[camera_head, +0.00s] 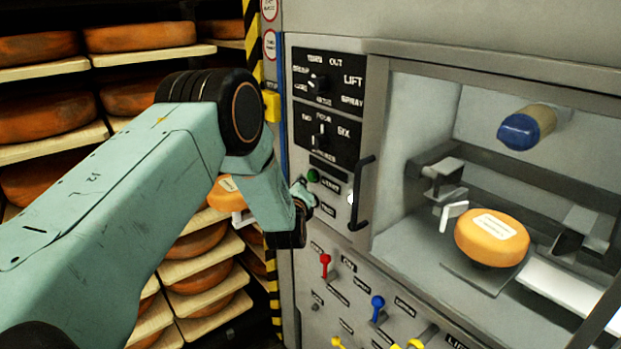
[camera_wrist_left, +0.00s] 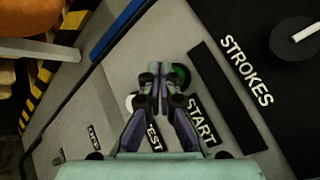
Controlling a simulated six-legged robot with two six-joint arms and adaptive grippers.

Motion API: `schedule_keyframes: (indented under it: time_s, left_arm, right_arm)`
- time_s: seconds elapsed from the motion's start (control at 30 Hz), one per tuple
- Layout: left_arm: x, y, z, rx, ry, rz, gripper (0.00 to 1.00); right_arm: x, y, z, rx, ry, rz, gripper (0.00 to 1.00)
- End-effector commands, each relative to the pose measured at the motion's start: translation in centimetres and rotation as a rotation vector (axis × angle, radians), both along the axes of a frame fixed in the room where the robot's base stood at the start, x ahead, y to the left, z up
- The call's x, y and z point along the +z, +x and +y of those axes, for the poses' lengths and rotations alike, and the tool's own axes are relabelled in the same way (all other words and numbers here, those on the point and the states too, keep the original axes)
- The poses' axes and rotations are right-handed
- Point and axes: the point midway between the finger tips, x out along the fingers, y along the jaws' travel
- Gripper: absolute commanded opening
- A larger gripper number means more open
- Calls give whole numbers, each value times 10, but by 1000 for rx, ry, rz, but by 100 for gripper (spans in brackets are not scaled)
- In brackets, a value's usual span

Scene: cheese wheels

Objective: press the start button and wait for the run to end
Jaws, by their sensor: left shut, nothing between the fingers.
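The green start button (camera_head: 312,175) sits on the machine's grey front panel, beside its START label. It also shows in the wrist view (camera_wrist_left: 181,74), just right of the fingertips. My left gripper (camera_head: 309,197) is shut and empty, its tips at the panel just below the green button. In the wrist view the closed fingers (camera_wrist_left: 160,76) point at the panel between the green button and a white button (camera_wrist_left: 130,101) near the TEST label. I cannot tell whether the tips touch the panel. My right gripper is not in view.
A labelled orange cheese wheel (camera_head: 491,240) lies in the machine's open bay, below a blue-ended cylinder (camera_head: 520,131). A black door handle (camera_head: 361,194) stands right of the buttons. Red (camera_head: 325,264) and blue (camera_head: 377,307) levers sit below. Cheese shelves (camera_head: 140,57) fill the left.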

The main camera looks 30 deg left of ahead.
Motion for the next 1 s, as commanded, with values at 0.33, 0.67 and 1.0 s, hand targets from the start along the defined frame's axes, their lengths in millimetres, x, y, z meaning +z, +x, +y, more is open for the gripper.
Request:
schedule_keyframes:
  time_s: [0.33,0.67,1.0]
  left_arm:
    - [0,0,0,0,0,0,0]
    - [0,3,-1,-1,0,-1,0]
    - [0,8,-4,0,0,0,0]
  right_arm:
    - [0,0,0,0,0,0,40]
    - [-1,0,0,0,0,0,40]
    - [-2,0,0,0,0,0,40]
